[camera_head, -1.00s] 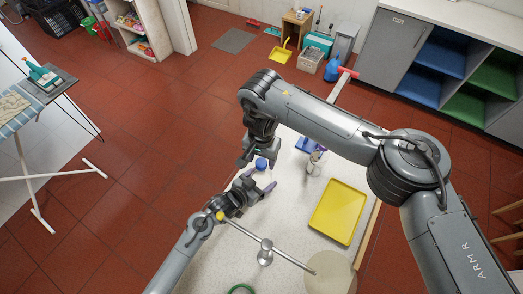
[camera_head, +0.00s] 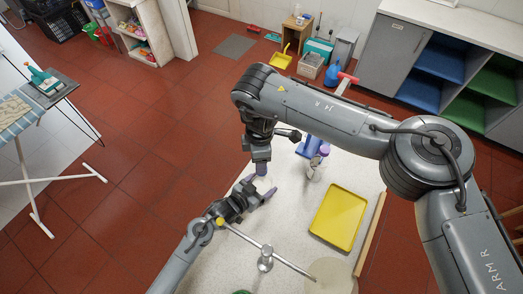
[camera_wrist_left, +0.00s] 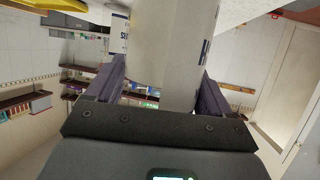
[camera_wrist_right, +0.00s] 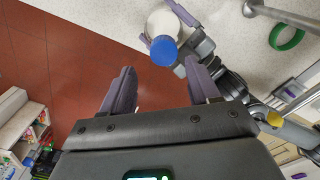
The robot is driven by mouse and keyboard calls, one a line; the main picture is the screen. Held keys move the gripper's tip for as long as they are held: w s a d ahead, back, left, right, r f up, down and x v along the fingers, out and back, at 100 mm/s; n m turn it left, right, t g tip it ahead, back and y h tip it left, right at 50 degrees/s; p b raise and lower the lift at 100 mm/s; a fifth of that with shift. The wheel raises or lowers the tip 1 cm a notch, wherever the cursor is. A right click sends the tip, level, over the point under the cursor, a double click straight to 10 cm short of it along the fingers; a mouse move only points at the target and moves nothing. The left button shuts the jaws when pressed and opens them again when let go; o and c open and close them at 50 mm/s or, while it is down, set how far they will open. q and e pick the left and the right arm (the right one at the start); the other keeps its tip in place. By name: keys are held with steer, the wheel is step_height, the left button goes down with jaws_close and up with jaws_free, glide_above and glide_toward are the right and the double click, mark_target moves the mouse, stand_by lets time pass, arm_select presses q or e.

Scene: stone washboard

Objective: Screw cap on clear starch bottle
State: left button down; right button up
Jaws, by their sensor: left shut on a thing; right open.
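The white bottle (camera_wrist_left: 172,45) stands between my left fingers in the left wrist view. The blue cap (camera_wrist_right: 164,50) is at the top of the bottle in the right wrist view; I cannot tell how tightly it sits. My left gripper (camera_wrist_left: 163,75) is shut on the bottle's body. My right gripper (camera_wrist_right: 162,88) is open and empty, with the cap showing beyond and between its fingertips.
A second bottle with a purple top (camera_head: 318,162) and a blue object (camera_head: 308,146) stand to the right on the pale worktop. A yellow tray (camera_head: 339,217) lies farther right. A metal tap (camera_head: 265,258) and a green ring (camera_wrist_right: 287,36) are near the front.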

steer(key=n, duration=0.3)
steer(key=r+n, duration=0.1)
steer(key=n, duration=0.7)
steer(key=shift+s+r, duration=0.1)
steer(key=shift+r, duration=0.25)
steer(key=n, duration=0.4)
steer(key=r+n, duration=0.1)
steer(key=n, duration=0.1)
steer(key=shift+d+n, duration=0.15)
steer(key=shift+n, duration=0.15)
steer(key=n, duration=0.6)
steer(key=shift+s+d+r+n, duration=0.1)
steer(key=shift+s+r+n, duration=0.05)
steer(key=shift+r+n, duration=0.2)
steer(key=shift+f, duration=0.1)
glide_above(261, 185)
steer(key=w, duration=0.3)
steer(key=shift+s+d+f, duration=0.1)
steer(key=shift+s+f, duration=0.05)
steer(key=shift+f, duration=3.75)
